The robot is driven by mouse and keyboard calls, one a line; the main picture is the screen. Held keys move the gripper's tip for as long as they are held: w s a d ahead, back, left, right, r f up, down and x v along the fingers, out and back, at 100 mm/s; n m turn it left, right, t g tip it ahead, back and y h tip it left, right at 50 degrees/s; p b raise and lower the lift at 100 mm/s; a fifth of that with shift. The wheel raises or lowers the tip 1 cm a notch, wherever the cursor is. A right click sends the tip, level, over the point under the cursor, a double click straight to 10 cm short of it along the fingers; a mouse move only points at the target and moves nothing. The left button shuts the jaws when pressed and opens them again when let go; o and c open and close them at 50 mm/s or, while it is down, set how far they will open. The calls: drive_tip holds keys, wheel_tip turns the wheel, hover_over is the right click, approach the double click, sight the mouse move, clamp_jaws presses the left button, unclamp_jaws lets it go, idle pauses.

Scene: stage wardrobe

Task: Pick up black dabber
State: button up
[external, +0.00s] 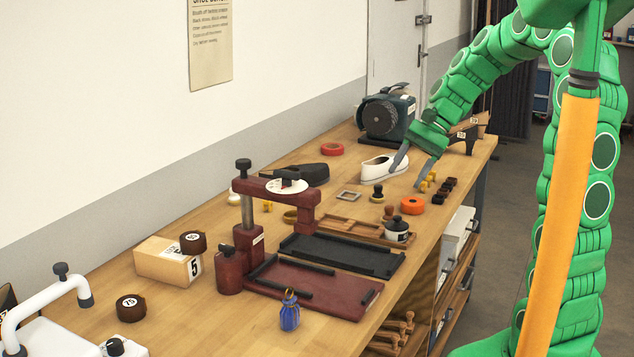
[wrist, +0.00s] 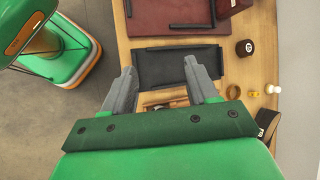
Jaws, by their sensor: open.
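A small black-topped piece with a yellowish base, which looks like the black dabber (external: 377,190), stands upright on the workbench in the external view, right of centre. My gripper (external: 406,180) is above the bench just to the right of it, pointing down, with its grey fingers apart and nothing between them. In the wrist view my gripper (wrist: 159,66) shows both fingers spread over a black tray (wrist: 180,50). I cannot make out the dabber in the wrist view; the gripper body covers the lower part.
A white shoe (external: 380,168) lies behind the fingers. A red press (external: 278,190) stands to the left.

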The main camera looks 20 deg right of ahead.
drive_tip(key=w+f+m+t+y, duration=0.15)
drive_tip(key=w+m, duration=0.25)
drive_tip(key=w, duration=0.7)
drive_tip(key=m+t+y, duration=0.3)
drive_tip(key=m+t, duration=0.3)
drive_tip(key=m, duration=0.6)
approach(382, 193)
drive_tip(key=shift+w+a, duration=0.8)
drive_tip(key=shift+w, duration=0.25)
drive_tip(key=shift+w+f, duration=0.1)
drive_tip(key=shift+f, duration=0.05)
drive_tip(key=shift+x, duration=3.85)
drive_tip(key=shift+f, duration=0.1)
drive_tip(key=c, duration=1.1)
